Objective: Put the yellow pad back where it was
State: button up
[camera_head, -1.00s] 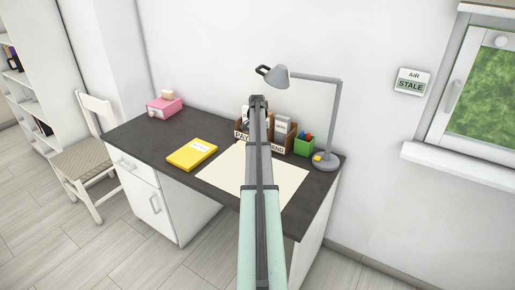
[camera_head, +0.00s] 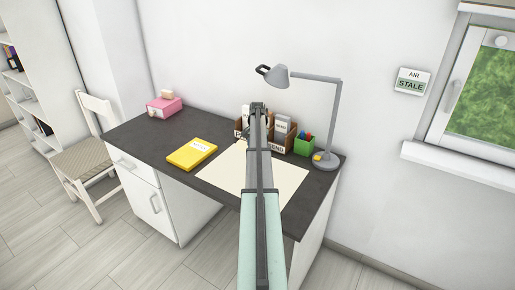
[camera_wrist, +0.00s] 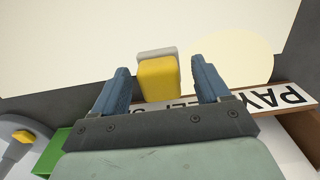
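In the wrist view, a small yellow block-like thing (camera_wrist: 158,80) with a pale grey end shows between the two blue fingers of my gripper (camera_wrist: 160,75). Gaps show on both sides of it, so the fingers stand open around or above it; its height cannot be told. I cannot tell if it is a pad. In the head view, a larger flat yellow pad (camera_head: 188,156) with a white label lies on the dark desk (camera_head: 140,140), left of the cream sheet (camera_head: 285,185).
Brown letter trays (camera_head: 288,134) with PAY and SEND labels stand at the wall behind my arm. A green pen holder (camera_head: 304,145) and a grey lamp (camera_head: 335,115) stand right of them. A pink box (camera_head: 164,107) sits at the far left. The desk between it and the yellow pad is clear.

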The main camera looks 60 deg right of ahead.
jog(key=shift+r, duration=0.15)
notch_tip(320, 180, up, 8)
jog(key=shift+f, duration=0.25)
dwell(0.4)
jog(key=shift+c, duration=0.3)
dwell(1.7)
